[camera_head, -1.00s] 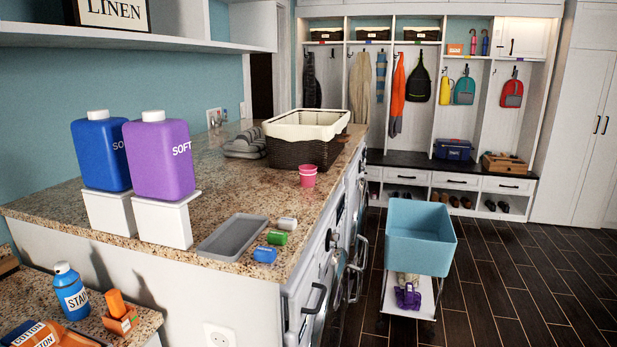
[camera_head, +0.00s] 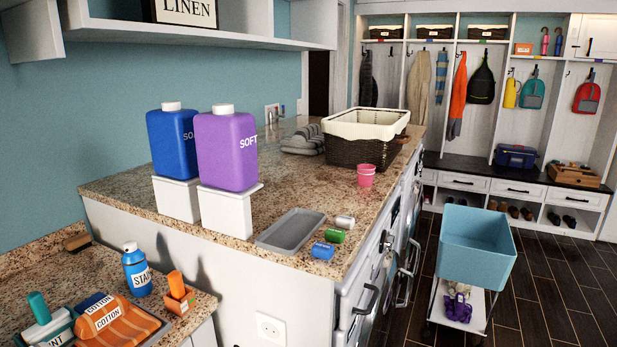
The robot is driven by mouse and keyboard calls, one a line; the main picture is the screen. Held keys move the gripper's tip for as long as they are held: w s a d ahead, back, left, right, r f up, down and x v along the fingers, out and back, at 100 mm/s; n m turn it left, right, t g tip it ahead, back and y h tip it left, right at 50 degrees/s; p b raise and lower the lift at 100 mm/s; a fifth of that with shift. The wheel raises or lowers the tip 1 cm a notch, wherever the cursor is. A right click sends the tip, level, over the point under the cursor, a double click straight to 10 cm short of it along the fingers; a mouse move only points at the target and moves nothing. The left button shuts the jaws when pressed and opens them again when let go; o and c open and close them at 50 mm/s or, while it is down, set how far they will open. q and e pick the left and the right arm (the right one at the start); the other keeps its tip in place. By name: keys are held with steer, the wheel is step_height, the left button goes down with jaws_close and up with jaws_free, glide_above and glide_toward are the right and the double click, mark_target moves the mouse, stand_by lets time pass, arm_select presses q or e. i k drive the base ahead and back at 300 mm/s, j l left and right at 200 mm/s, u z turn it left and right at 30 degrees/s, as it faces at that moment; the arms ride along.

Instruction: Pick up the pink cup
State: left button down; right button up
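The pink cup (camera_head: 366,174) stands on the granite counter (camera_head: 300,192), near its right edge above the washing machines. It stands just in front of the dark wicker basket (camera_head: 362,151) with a cream liner, and looks upright. Nothing blocks my view of it. Neither of my grippers shows in the head view.
A grey tray (camera_head: 291,231) and green (camera_head: 334,236), blue (camera_head: 322,251) and white (camera_head: 345,222) small items lie nearer me. Blue (camera_head: 174,142) and purple (camera_head: 227,150) softener bottles stand on white blocks. A teal bin (camera_head: 476,245) on a cart stands on the floor right of the counter.

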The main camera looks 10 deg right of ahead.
mark_target(365, 172)
steer(key=l+u, duration=0.2)
steer(key=u, duration=0.15)
steer(key=i+l+u, duration=0.1)
steer(key=u, duration=0.3)
steer(key=l+u, duration=0.65)
steer(key=k+l+u, duration=0.3)
steer(key=l, duration=0.15)
steer(key=k+l+u, duration=0.15)
steer(key=l, duration=0.3)
steer(key=l+u, duration=0.15)
steer(key=l, duration=0.3)
steer(key=k+l, duration=0.2)
steer(key=l, duration=0.2)
steer(key=k+l+u, duration=0.1)
steer(key=k+l, duration=0.15)
steer(key=l, duration=0.2)
